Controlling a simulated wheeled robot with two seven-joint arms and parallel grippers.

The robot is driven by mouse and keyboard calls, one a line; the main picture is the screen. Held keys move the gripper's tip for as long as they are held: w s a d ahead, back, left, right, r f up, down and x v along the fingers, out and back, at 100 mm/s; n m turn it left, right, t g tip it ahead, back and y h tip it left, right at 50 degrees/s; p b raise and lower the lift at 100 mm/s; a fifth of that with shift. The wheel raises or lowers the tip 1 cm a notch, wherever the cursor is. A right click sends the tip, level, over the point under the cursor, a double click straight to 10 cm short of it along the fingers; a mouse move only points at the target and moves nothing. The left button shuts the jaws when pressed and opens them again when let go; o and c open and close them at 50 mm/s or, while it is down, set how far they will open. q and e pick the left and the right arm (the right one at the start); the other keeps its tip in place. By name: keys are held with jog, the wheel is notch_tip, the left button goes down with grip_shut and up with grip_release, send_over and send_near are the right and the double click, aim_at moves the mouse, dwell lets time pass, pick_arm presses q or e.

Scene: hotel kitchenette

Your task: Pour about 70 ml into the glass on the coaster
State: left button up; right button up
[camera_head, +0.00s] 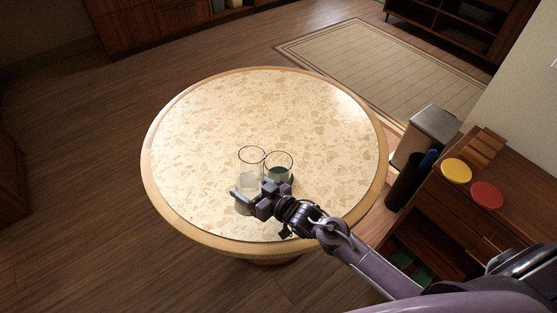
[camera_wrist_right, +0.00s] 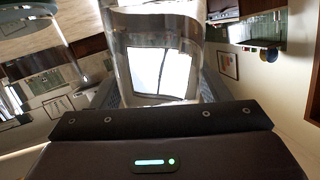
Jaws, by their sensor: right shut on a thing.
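My right gripper (camera_head: 246,194) is shut on a clear glass (camera_head: 250,170) at the near part of the round table. The held glass looks upright, with a pale band in its lower part that may be liquid. It also fills the middle of the right wrist view (camera_wrist_right: 160,45), between the fingers. A second clear glass (camera_head: 279,160) stands just to its right on a dark green coaster (camera_head: 291,181), mostly hidden by the glass and my gripper. I cannot tell whether the two glasses touch or whether the second holds liquid. My left gripper is not in view.
The round table's (camera_head: 220,115) speckled top is clear beyond the glasses. A wooden cabinet (camera_head: 460,210) at the right bears a yellow disc (camera_head: 456,171) and a red disc (camera_head: 487,195). A bin (camera_head: 428,135) stands behind it. A rug (camera_head: 385,70) lies at the back.

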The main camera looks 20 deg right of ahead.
jog(key=shift+a+r+m+y, duration=0.1)
jog(key=shift+r+m+y, duration=0.25)
jog(key=shift+m, duration=0.45)
jog(key=m, duration=0.1)
jog(key=m+b, duration=0.1)
jog(key=m, duration=0.1)
jog(key=shift+w+f+g+y, duration=0.1)
jog(key=shift+f+g+y, duration=0.1)
jog(key=shift+g+y, duration=0.2)
jog(key=shift+s+a+f+m+y+b, duration=0.15)
jog(key=shift+f+m+y+b, duration=0.15)
jog(key=shift+m, duration=0.2)
jog(key=shift+s+a+f+m+y+b, duration=0.1)
jog(key=shift+s+a+m+y+b, duration=0.05)
jog(key=shift+m+b, duration=0.3)
jog(key=shift+s+a+f+m+b, duration=0.2)
jog(key=shift+a+f+m+b, duration=0.15)
jog(key=shift+m+b, duration=0.4)
jog(key=shift+r+m+y+p, duration=0.3)
jog(key=shift+r+m+p, duration=0.1)
jog(key=shift+r+m, duration=0.2)
jog(key=shift+s+r+m+g, duration=0.1)
jog(key=shift+r+m+g, duration=0.2)
jog(key=shift+r+m, duration=0.15)
jog(key=shift+d+r+p, duration=0.1)
jog(key=shift+r+p, duration=0.3)
jog(key=shift+p, duration=0.3)
jog(key=shift+f+b, duration=0.25)
jog(key=shift+b, duration=0.05)
